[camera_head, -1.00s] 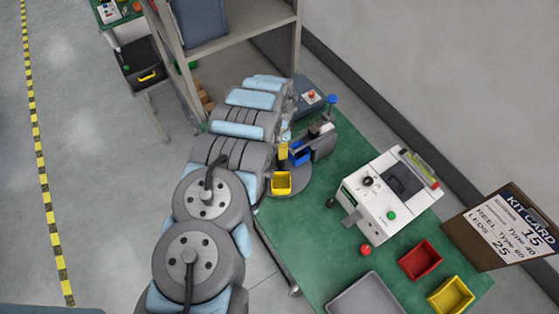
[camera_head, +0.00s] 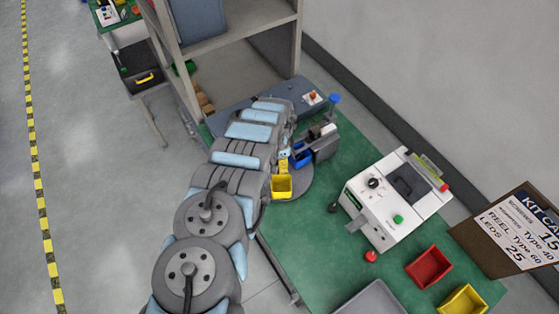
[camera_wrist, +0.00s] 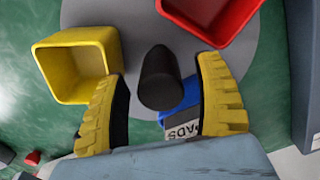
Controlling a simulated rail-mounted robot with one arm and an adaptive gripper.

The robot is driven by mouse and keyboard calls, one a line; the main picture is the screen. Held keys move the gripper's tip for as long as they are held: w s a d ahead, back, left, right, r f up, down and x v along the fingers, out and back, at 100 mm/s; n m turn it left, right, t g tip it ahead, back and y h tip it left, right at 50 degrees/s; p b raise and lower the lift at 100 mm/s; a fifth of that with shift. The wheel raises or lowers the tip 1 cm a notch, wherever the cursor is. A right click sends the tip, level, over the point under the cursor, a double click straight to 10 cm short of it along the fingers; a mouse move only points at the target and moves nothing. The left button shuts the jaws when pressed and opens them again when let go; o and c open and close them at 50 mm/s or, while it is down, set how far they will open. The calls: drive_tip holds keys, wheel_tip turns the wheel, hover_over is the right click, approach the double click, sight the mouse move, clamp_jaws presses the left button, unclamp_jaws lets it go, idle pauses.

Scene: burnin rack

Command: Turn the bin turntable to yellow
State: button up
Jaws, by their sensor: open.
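The bin turntable is a grey disc (camera_wrist: 130,30) on the green table. In the wrist view it bears a yellow bin (camera_wrist: 75,68) at left, a red bin (camera_wrist: 212,18) at top and a blue bin (camera_wrist: 178,105) with a label reading "PADS" below. A black post (camera_wrist: 158,82) stands among the bins. My gripper (camera_wrist: 163,68) is open, with one yellow finger on each side of the post; I cannot tell whether either touches it. In the head view the yellow bin (camera_head: 282,187) faces front and the blue bin (camera_head: 302,158) is behind it. My arm hides part of the turntable (camera_head: 303,184).
A white machine (camera_head: 385,205) stands right of the turntable. A red bin (camera_head: 428,267), a yellow bin (camera_head: 463,300) and a grey tray (camera_head: 372,298) are near the front. A shelf post (camera_head: 180,75) rises at the back left. A kit card (camera_head: 515,235) is at right.

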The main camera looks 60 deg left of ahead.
clamp_jaws()
